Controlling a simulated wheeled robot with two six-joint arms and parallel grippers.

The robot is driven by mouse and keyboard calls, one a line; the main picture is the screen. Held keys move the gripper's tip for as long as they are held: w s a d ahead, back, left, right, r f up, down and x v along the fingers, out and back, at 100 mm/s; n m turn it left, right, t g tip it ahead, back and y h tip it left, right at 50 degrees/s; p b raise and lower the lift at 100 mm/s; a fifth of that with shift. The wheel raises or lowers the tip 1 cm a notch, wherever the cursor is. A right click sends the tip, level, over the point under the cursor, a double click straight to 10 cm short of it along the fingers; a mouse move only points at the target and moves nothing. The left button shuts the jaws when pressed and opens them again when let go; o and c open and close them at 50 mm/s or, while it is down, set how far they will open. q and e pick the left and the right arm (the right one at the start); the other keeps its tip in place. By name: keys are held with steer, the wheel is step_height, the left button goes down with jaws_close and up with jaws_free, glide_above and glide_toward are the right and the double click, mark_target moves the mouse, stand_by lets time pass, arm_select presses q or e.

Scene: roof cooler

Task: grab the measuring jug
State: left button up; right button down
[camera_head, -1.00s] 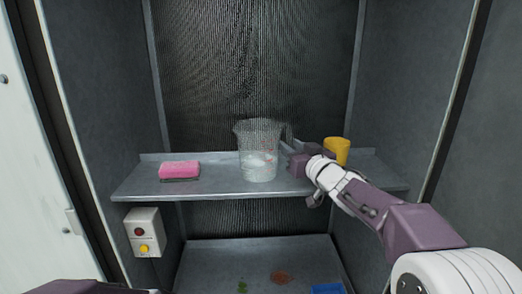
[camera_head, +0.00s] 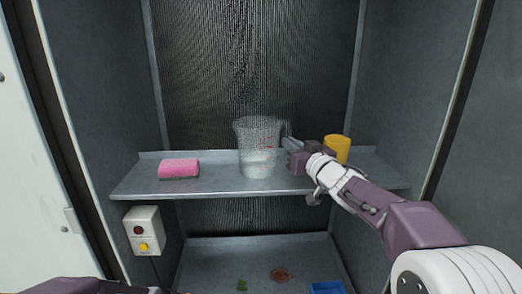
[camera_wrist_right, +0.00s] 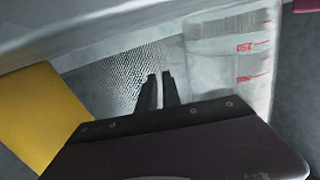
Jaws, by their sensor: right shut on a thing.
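The measuring jug (camera_head: 257,150) is clear with red marks and stands upright at the middle of the metal shelf. I cannot tell whether its base touches the shelf. In the right wrist view the jug (camera_wrist_right: 235,60) shows its wall and red scale at the right. My right gripper (camera_head: 291,144) is at the jug's right side, where the handle is. In the wrist view its two dark fingers (camera_wrist_right: 158,92) are close together, shut on the jug's handle, which is hard to see. Part of my left arm shows at the bottom left, but its gripper is out of view.
A yellow cup (camera_head: 337,148) stands close behind my right gripper. Side walls and a mesh back enclose the shelf (camera_head: 216,181).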

steer(key=shift+f, duration=0.25)
stand_by(0.7)
